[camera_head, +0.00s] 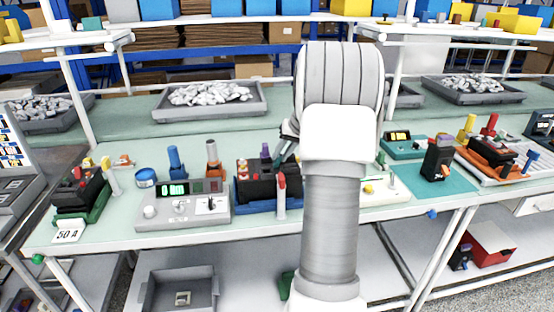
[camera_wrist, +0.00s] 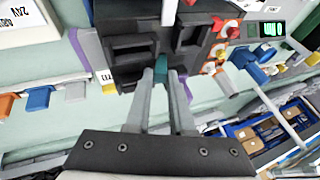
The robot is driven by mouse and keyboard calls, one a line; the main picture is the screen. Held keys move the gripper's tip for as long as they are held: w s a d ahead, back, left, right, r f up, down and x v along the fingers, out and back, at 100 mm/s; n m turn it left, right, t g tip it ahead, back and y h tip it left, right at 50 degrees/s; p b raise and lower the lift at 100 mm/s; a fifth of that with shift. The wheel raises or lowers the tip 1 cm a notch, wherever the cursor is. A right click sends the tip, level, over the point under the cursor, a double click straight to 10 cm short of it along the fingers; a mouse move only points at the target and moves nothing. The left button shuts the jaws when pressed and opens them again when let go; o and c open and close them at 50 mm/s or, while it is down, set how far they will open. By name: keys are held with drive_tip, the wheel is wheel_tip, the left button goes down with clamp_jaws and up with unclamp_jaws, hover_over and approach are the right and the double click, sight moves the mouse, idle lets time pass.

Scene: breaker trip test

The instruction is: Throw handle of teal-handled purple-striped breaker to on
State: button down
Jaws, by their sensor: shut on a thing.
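The purple-striped breaker (camera_head: 262,184) is a black block in a blue tray on the bench, left of my arm in the head view. In the wrist view its black face (camera_wrist: 130,38) fills the top middle, with a purple stripe (camera_wrist: 90,48) along its left side. Its teal handle (camera_wrist: 161,63) shows between my fingertips. My gripper (camera_wrist: 161,75) is shut on the handle, and the fingers cover part of it. In the head view my gripper (camera_head: 287,140) is at the breaker's right side, partly hidden by my arm. I cannot tell the handle's on or off position.
A grey test box (camera_head: 183,208) with a green display stands left of the breaker. Other black breakers stand at the far left (camera_head: 82,190) and right (camera_head: 438,160). Grey trays of parts (camera_head: 210,98) lie behind.

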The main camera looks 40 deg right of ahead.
drive_tip(key=shift+s+d+f+t+y+b, duration=0.15)
drive_tip(key=shift+d+t+y+b, duration=0.1)
drive_tip(key=shift+y+b, duration=0.15)
drive_tip(key=shift+s+d+f+t+y+b, duration=0.1)
drive_tip(key=shift+t+y+b, duration=0.15)
drive_tip(key=shift+y, duration=0.15)
drive_tip(key=c, duration=1.1)
unclamp_jaws()
drive_tip(key=shift+o, duration=0.2)
drive_tip(key=p+v, duration=0.2)
drive_tip(key=v, duration=1.5)
drive_tip(key=shift+s+d, duration=0.1)
